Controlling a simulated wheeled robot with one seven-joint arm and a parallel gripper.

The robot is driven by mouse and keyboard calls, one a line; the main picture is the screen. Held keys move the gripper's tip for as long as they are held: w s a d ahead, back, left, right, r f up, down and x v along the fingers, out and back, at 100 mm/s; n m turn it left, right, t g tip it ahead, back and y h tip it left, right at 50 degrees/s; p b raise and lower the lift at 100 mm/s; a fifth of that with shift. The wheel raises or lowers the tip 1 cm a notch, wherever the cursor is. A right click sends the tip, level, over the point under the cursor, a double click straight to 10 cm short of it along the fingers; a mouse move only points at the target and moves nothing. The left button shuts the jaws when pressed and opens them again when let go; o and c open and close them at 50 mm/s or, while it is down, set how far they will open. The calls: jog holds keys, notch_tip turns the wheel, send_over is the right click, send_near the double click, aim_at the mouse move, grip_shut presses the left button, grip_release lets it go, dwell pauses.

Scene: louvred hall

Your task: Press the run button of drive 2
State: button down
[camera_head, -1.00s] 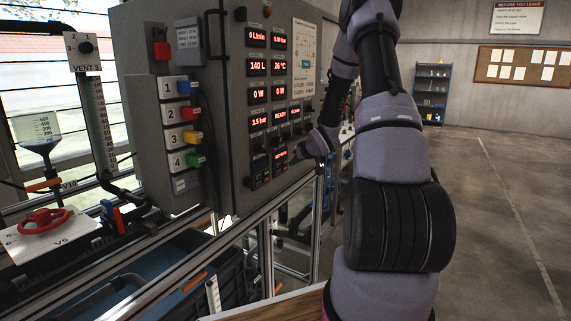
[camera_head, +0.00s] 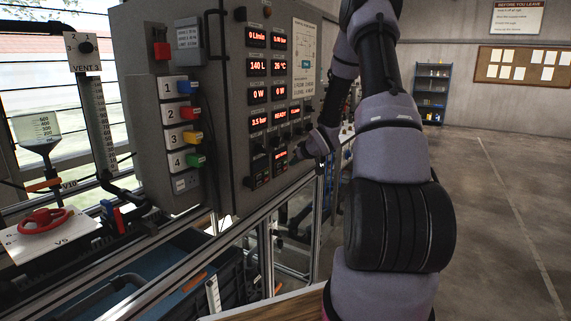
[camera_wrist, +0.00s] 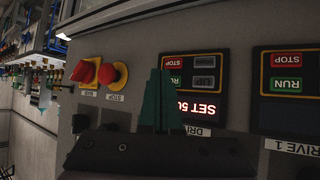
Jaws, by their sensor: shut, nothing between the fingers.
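The drive 2 panel (camera_wrist: 205,72) is upside down in the wrist view, with a red STOP button (camera_wrist: 173,62), grey buttons and a lit display reading "SET 50", partly cut off. Its label shows only "DRI"; the drive 1 panel (camera_wrist: 288,90) is beside it. The green run button (camera_wrist: 177,80) of drive 2 is partly hidden behind my gripper (camera_wrist: 160,74). The teal fingers are shut and empty, in front of the panel's left edge; I cannot tell whether they touch. In the head view the drive 2 panel (camera_head: 281,162) is low on the cabinet, beside my gripper (camera_head: 297,154).
In the head view, the grey cabinet (camera_head: 229,110) carries several red displays and coloured numbered switches. A metal frame and blue crate (camera_head: 160,275) are below. Floor at right is clear.

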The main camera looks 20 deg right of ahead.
dwell(0.4)
jog(key=shift+w+a, duration=0.25)
jog(key=shift+w, duration=0.1)
jog(key=shift+w+a, duration=0.25)
jog(key=shift+w, duration=0.05)
dwell(0.6)
jog(key=shift+s+d, duration=0.5)
jog(key=shift+s, duration=0.15)
jog(key=shift+s+d, duration=0.8)
jog(key=shift+s, duration=0.2)
jog(key=shift+s+d, duration=0.75)
jog(key=shift+s, duration=0.25)
